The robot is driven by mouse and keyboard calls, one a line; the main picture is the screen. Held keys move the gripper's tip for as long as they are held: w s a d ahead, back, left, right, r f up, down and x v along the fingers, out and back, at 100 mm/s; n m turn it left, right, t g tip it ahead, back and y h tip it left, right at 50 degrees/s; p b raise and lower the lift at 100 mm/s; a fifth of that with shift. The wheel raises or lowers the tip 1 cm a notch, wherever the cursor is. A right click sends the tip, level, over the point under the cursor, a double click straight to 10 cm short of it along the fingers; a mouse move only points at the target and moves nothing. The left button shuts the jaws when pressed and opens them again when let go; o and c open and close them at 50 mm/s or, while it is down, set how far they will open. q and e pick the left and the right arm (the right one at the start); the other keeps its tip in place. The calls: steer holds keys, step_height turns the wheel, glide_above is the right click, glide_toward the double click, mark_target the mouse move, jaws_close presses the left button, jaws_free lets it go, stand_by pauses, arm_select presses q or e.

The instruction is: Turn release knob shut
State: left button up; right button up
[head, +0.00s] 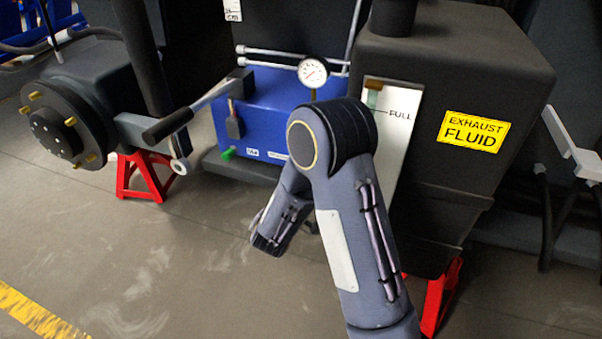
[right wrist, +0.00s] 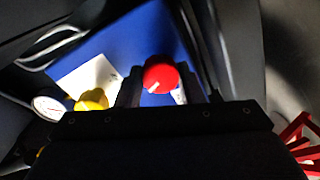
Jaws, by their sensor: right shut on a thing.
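A round red knob (right wrist: 161,75) with a short pale mark on its face sits on the front of a blue unit (right wrist: 135,45) in the right wrist view. In the head view the blue unit (head: 262,105) stands behind my right arm, which hides the red knob and the gripper. My left gripper is out of view.
A pressure gauge (head: 312,71) stands on top of the blue unit, with a black-gripped lever (head: 168,125) and a green knob (head: 227,153) at its left. A dark exhaust fluid tank (head: 455,85) stands close on the right. Open floor (head: 190,270) lies at the front left.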

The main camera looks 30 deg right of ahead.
steer(key=shift+f+m, duration=0.1)
steer(key=shift+m, duration=2.1)
steer(key=o, duration=1)
steer(key=shift+a, duration=0.1)
steer(key=p+v, duration=0.1)
steer(key=v, duration=0.6)
steer(key=shift+s+a, duration=0.25)
steer(key=shift+s, duration=0.05)
